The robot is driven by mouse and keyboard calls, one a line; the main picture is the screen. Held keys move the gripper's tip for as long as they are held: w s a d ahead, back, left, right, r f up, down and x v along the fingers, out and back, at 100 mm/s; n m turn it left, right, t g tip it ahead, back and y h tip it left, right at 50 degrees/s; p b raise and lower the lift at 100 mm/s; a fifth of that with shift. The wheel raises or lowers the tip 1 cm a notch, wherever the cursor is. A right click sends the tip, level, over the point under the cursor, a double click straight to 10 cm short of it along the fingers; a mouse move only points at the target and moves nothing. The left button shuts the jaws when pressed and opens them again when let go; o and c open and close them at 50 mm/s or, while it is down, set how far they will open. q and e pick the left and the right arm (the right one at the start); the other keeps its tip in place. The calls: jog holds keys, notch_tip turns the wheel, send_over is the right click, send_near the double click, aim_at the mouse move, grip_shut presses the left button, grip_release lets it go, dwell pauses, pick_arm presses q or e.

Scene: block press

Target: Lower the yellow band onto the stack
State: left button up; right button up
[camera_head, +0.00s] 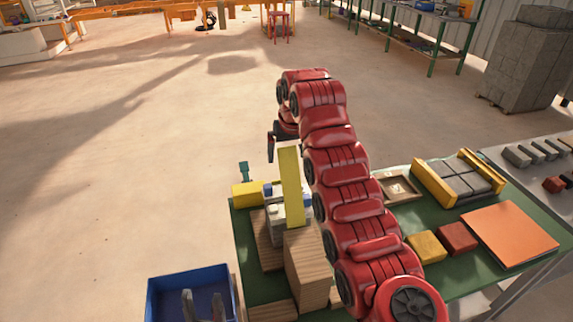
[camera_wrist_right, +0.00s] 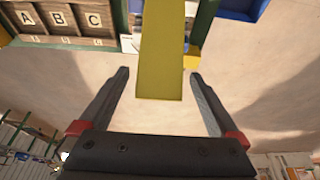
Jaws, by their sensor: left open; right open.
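The yellow band (camera_head: 291,187) is a long flat strip standing upright at the left of the green table, in front of pale grey blocks (camera_head: 275,212) that it partly hides. I cannot tell whether those blocks are the stack, or what the band's lower end touches. My right gripper (camera_head: 271,145), on the red arm, is open above and behind the band, mostly hidden by the arm. In the right wrist view the band (camera_wrist_right: 160,50) shows between the open fingers (camera_wrist_right: 160,72), touching neither.
The blue bin (camera_head: 160,299) stands left of the table. Wooden blocks (camera_head: 306,265) and a yellow block (camera_head: 245,194) surround the grey blocks. Yellow and red blocks (camera_head: 458,237), an orange sheet (camera_head: 510,233) and a yellow-sided fixture (camera_head: 433,184) occupy the table's right.

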aim_at(291, 178)
jog(key=p+v, duration=0.2)
jog(key=v, duration=1.1)
jog(key=shift+s, duration=0.1)
